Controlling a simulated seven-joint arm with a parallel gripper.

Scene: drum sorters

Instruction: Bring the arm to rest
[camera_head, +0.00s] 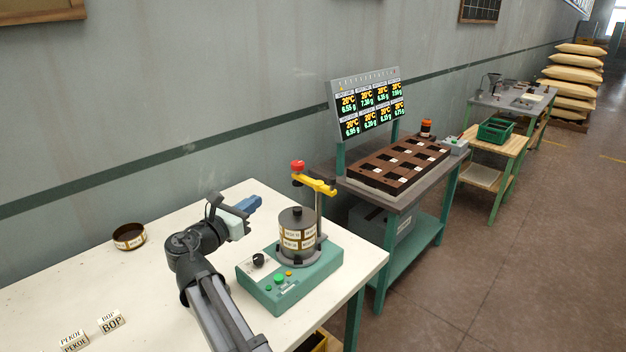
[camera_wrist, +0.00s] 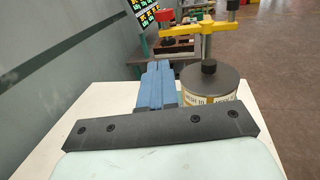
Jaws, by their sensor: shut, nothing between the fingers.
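My gripper (camera_head: 248,204) has blue fingers that are shut with nothing between them. It is above the white table, left of and behind the drum stack, and apart from it. The fingers also show shut in the wrist view (camera_wrist: 156,84). The drum stack (camera_head: 297,236) has a dark lid with a knob and labelled bands, and stands upright on the green sorter base (camera_head: 312,281). A yellow arm (camera_head: 315,185) with a red knob reaches over it from a post. In the wrist view the drum (camera_wrist: 212,88) is just right of the fingers.
An open round tin (camera_head: 129,237) is at the table's back left. Two label blocks, BOP (camera_head: 111,322) and PEKOE (camera_head: 74,341), stand at the front left. A bench with a dark compartment tray (camera_head: 371,180) and a display panel (camera_head: 366,105) is beyond. The left part of the table (camera_head: 60,290) is mostly clear.

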